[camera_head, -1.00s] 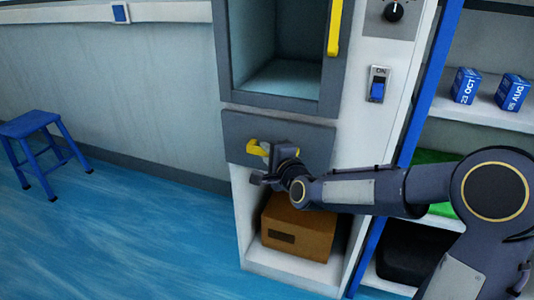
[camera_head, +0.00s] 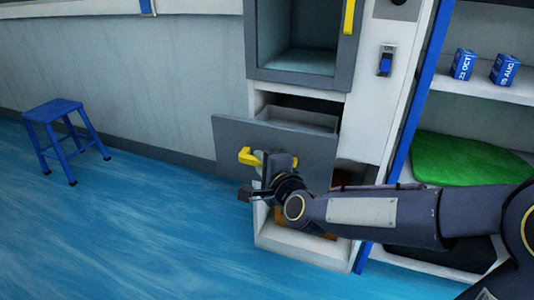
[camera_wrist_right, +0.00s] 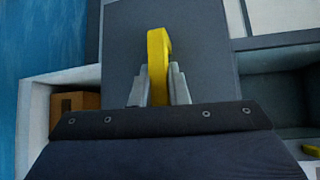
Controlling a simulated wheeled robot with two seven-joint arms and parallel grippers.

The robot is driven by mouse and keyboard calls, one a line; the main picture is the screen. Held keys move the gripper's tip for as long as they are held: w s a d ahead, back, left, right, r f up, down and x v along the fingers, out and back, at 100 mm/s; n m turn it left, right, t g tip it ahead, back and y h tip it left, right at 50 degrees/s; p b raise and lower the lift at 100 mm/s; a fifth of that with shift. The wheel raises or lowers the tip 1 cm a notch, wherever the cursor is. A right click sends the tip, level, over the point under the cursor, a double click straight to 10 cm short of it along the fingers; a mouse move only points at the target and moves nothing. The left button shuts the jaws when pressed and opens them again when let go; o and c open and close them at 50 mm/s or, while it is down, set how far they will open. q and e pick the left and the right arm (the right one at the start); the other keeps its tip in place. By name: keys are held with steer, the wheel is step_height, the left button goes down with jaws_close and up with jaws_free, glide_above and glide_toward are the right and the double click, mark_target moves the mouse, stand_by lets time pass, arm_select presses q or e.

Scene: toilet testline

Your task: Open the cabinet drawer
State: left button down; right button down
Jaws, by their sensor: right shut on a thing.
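The cabinet drawer (camera_head: 228,136) has a dark grey front and stands pulled out of the white cabinet (camera_head: 368,125). Its open inside (camera_head: 298,119) shows behind the front. A yellow handle (camera_head: 247,156) is on the drawer front. My right gripper (camera_head: 262,163) is at the handle, and my arm covers part of the drawer front. In the right wrist view the gripper (camera_wrist_right: 159,88) has its two grey fingers on either side of the yellow handle (camera_wrist_right: 158,55), shut on it. My left gripper is not in view.
A box sits in the open space below the drawer, also in the right wrist view (camera_wrist_right: 75,108). A blue stool (camera_head: 55,112) stands at the left on the blue floor. A shelf (camera_head: 485,92) with blue date blocks and a green item (camera_head: 455,160) is at the right.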

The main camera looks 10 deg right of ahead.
steer(key=shift+s+a, duration=0.45)
steer(key=shift+s, duration=0.25)
steer(key=c, duration=1.4)
jaws_free()
steer(key=p+v, duration=0.1)
steer(key=v, duration=0.6)
steer(key=shift+s+p, duration=0.3)
steer(key=shift+s, duration=0.05)
